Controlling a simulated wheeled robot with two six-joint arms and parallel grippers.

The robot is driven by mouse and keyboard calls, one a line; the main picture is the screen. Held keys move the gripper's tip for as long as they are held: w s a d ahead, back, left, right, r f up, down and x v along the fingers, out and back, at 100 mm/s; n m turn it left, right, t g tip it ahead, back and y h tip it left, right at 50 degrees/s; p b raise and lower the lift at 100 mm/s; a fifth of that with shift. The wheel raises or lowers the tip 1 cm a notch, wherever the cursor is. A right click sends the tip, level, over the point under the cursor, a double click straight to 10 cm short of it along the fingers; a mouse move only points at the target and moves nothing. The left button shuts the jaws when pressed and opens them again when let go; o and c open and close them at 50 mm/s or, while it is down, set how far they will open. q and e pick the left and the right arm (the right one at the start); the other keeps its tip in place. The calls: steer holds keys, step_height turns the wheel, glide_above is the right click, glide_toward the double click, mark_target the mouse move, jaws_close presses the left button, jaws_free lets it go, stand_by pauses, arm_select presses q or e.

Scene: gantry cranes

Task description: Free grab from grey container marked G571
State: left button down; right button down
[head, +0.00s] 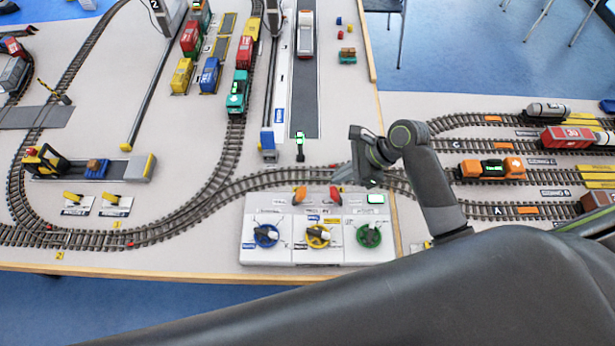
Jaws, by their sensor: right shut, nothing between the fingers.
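No marking G571 can be read in the head view. A grey container-like wagon (13,74) stands on the track at the far left edge, too small to read. A white control panel (292,256) near the front edge has a blue knob (266,235), a yellow knob (318,236) and a green knob (369,235). Above them are an orange lever (299,194), a red lever (336,194) and a green lit button (375,199). My right gripper (372,182) is shut and empty, just above the green button; contact cannot be told. My left gripper is not in view.
Red, yellow, blue and green containers or wagons (209,75) sit near the top middle. A yellow-and-black loader (42,160) is at left. Trains (492,168) stand on tracks at right.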

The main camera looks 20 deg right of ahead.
mark_target(298, 197)
steer(key=x, duration=0.9)
steer(key=shift+s+a+f+p, duration=0.15)
steer(key=shift+a+f+p, duration=0.05)
steer(key=shift+f+p, duration=0.15)
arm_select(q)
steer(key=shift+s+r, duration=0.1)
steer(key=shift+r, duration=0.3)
